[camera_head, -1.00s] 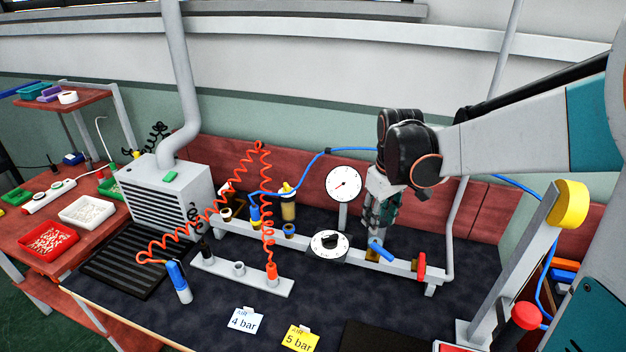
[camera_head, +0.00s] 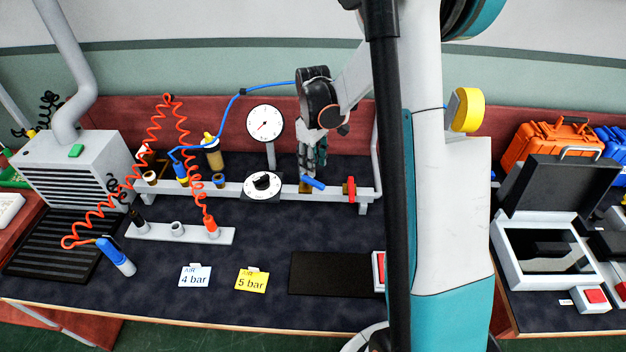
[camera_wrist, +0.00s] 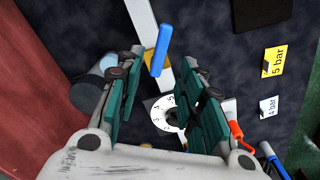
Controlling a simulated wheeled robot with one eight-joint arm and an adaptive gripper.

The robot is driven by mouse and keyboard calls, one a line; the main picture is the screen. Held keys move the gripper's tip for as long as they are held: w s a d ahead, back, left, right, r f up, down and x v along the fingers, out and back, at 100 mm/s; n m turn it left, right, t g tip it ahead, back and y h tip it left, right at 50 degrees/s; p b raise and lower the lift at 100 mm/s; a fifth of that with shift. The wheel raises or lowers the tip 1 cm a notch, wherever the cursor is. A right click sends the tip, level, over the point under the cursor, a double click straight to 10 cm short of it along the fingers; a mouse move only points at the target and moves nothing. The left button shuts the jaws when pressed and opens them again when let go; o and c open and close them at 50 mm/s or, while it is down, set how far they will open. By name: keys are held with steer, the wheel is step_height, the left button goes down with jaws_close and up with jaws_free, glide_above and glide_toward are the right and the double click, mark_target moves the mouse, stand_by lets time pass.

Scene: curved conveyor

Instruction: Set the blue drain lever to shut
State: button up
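The blue drain lever (camera_head: 314,184) sits on a brass-coloured valve body (camera_head: 305,188) on the grey pipe rail (camera_head: 335,192). In the head view it slants down to the right, at an angle to the rail. The lever (camera_wrist: 160,50) also shows whole in the wrist view, just beyond the fingertips and near the middle of the gap between them. My gripper (camera_head: 312,158) is above and behind the lever, pointing down. In the wrist view my gripper (camera_wrist: 160,88) has its green-padded fingers apart with nothing held between them. I see no clear contact with the lever.
A red handle (camera_head: 351,189) is close right of the lever, and a black knob dial (camera_head: 263,185) is to its left. A white gauge (camera_head: 265,124) stands behind. A coiled orange hose (camera_head: 153,140) hangs further left. The mat in front holds tags and a black pad (camera_head: 325,273).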

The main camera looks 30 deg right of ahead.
mark_target(313, 181)
step_height(313, 181, down, 7)
steer(key=shift+r+b, duration=0.1)
steer(key=shift+b, duration=0.7)
jaws_close()
